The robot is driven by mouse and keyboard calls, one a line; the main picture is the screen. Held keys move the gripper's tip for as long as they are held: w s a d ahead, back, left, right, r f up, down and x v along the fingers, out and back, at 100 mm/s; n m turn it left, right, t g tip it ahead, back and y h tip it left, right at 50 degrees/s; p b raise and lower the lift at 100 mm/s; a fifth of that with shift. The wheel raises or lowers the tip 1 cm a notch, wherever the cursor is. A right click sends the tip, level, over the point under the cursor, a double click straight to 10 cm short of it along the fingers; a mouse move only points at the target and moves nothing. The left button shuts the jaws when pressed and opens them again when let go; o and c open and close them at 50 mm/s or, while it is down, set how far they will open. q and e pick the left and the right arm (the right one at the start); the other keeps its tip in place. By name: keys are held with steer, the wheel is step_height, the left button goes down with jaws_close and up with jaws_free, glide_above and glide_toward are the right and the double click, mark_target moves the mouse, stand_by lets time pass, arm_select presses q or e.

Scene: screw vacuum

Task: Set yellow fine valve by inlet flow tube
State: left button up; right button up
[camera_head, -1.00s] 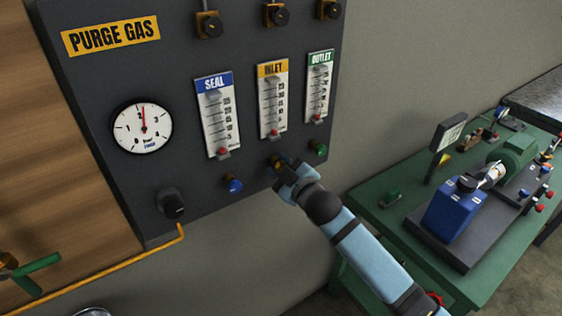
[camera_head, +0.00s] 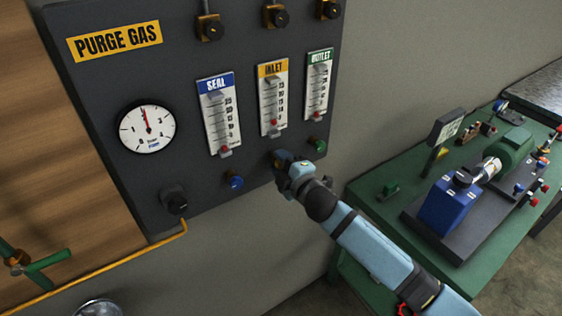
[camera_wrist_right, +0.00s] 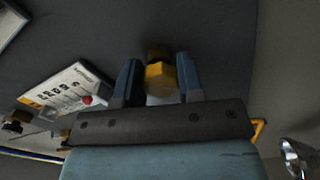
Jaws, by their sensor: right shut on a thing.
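The inlet flow tube (camera_head: 272,100), under a yellow INLET label, is on the dark purge gas panel; its red float (camera_head: 273,122) shows low on the scale. My right gripper (camera_head: 284,162) is just below that tube and hides the yellow fine valve in the head view. In the right wrist view, the yellow valve (camera_wrist_right: 160,77) has a faceted knob between the two blue fingers, and my right gripper is shut on it. A flow tube plate with a red float (camera_wrist_right: 87,99) shows to its left. My left gripper is not in view.
The seal tube (camera_head: 218,115) and blue valve (camera_head: 235,182) are to the left. The outlet tube (camera_head: 317,85) and green valve (camera_head: 318,146) are close on the right. A pressure gauge (camera_head: 147,127) is farther left. A green bench (camera_head: 375,215) with a pump stands at right.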

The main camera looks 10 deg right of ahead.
stand_by(0.4)
steer(key=o, duration=0.9)
steer(key=b+v, duration=0.2)
steer(key=v, duration=1.2)
